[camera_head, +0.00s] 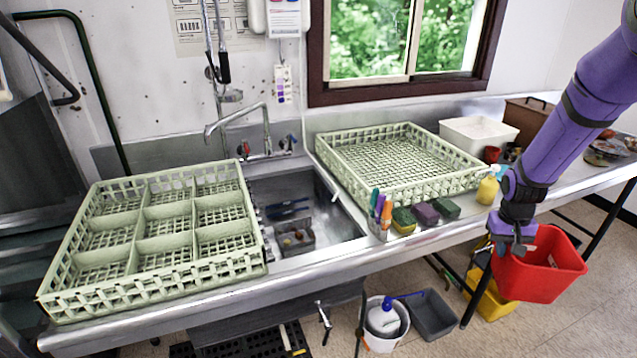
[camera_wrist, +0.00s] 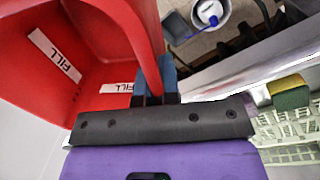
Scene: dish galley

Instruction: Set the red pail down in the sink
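The red pail (camera_head: 548,272) hangs at the right of the head view, in front of the counter's front edge and above the floor. My gripper (camera_head: 514,246) is shut on its rim, with one blue finger on each side of the red wall in the wrist view (camera_wrist: 155,88). White labels reading "FILL" show inside the pail, and what I see of its inside is empty. The sink (camera_head: 330,222) is a steel basin at the middle, left of the pail. It holds a small grey caddy (camera_head: 296,237) and a dark blue item (camera_head: 288,208). The left rack hides part of the basin.
A divided green rack (camera_head: 150,262) stands left of the sink and a flat one (camera_head: 400,160) right of it. Sponges (camera_head: 426,213) and a marker holder (camera_head: 380,215) line the counter front. A faucet (camera_head: 240,122) rises behind the basin. Buckets (camera_head: 382,340) stand on the floor.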

